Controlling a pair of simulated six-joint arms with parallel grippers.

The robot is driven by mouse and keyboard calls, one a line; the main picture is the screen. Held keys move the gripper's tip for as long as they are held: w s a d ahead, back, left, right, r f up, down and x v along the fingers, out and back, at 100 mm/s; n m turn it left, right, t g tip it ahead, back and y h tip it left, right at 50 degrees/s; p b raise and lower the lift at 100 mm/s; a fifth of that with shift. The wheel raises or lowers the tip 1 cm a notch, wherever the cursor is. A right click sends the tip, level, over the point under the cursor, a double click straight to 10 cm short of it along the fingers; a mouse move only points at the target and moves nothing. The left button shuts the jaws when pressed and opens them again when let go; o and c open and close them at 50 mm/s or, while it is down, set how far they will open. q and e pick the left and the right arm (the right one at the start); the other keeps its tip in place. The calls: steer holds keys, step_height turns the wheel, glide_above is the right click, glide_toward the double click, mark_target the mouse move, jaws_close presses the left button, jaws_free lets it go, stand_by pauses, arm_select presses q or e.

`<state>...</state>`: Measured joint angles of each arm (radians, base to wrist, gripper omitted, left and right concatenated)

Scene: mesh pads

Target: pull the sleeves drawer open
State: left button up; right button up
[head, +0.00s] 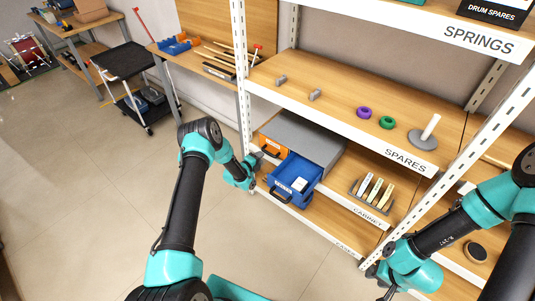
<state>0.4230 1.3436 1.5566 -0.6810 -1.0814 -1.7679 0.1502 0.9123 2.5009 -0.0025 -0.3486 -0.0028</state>
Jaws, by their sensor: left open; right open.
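A grey cabinet (308,135) stands on the middle shelf. It has an orange drawer (268,145) with a dark handle on the left, which looks closed. Beside it a blue drawer (296,174) is pulled out, with a pale item inside. The drawer labels are too small to read, so I cannot tell which is the sleeves drawer. My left gripper (261,169) is open in front of the cabinet, close to the orange drawer and left of the blue one. Contact with a handle cannot be made out. My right gripper (376,281) is open at the lower right, away from the cabinet.
A white rack post (241,75) stands left of the cabinet, and another slants down on the right. A rack of bottles or tubes (372,192) sits right of the cabinet. The shelf above holds purple (364,112) and green rings (387,122).

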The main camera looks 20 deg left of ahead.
mark_target(267, 153)
arm_select(q)
steer(key=shift+x, duration=3.4)
steer(key=shift+c, duration=0.2)
jaws_close()
